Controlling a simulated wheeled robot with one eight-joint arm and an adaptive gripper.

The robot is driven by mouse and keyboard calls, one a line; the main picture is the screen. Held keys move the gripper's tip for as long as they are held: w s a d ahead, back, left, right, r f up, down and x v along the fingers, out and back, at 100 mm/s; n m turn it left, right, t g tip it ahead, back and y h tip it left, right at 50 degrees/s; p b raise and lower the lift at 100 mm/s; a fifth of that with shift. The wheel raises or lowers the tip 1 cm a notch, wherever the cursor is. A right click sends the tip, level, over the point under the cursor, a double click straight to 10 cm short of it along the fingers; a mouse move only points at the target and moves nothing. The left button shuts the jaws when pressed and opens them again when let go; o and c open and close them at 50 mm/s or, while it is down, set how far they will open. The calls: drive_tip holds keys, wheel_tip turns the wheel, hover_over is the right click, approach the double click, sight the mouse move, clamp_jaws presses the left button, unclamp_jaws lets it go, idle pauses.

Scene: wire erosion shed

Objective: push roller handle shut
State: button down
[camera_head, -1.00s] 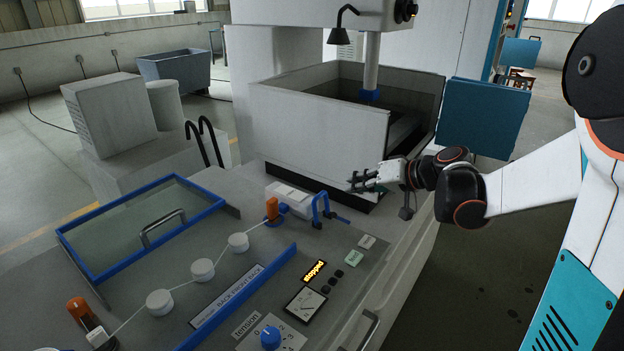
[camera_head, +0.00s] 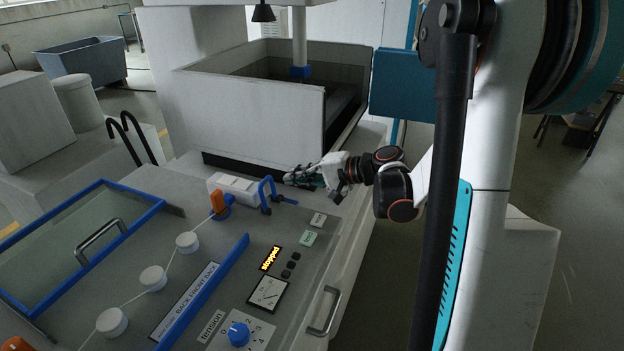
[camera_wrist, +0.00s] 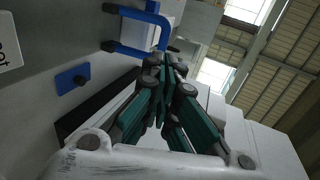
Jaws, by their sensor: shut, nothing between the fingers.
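A blue bent-bar handle (camera_head: 267,190) stands up beside a white block (camera_head: 236,186) on the grey machine deck. I take it to be the roller handle. In the wrist view the handle (camera_wrist: 162,32) is a blue U with dark ends, beyond my fingertips. My gripper (camera_head: 288,179) is shut and empty, just right of the handle in the head view. Its teal and black fingers (camera_wrist: 167,68) meet near the middle of the wrist view. I cannot tell whether they touch the handle.
White rollers (camera_head: 187,242) carry a thread across the deck. A grey tank (camera_head: 262,115) rises behind my gripper.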

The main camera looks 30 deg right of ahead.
sight(269, 178)
drive_tip(key=b+x, duration=0.1)
drive_tip(key=x, duration=0.4)
drive_tip(key=shift+w+a+f+b, duration=0.1)
drive_tip(key=shift+w+b, duration=0.1)
drive_tip(key=shift+b, duration=0.15)
drive_tip(key=shift+w+a+g+h+p, duration=0.6)
drive_tip(key=shift+w+g+p, duration=0.2)
drive_tip(key=shift+p, duration=0.35)
drive_tip(key=shift+w+a+g+h+p, duration=0.55)
drive_tip(key=shift+w+g+p, duration=0.2)
drive_tip(key=shift+p, duration=0.4)
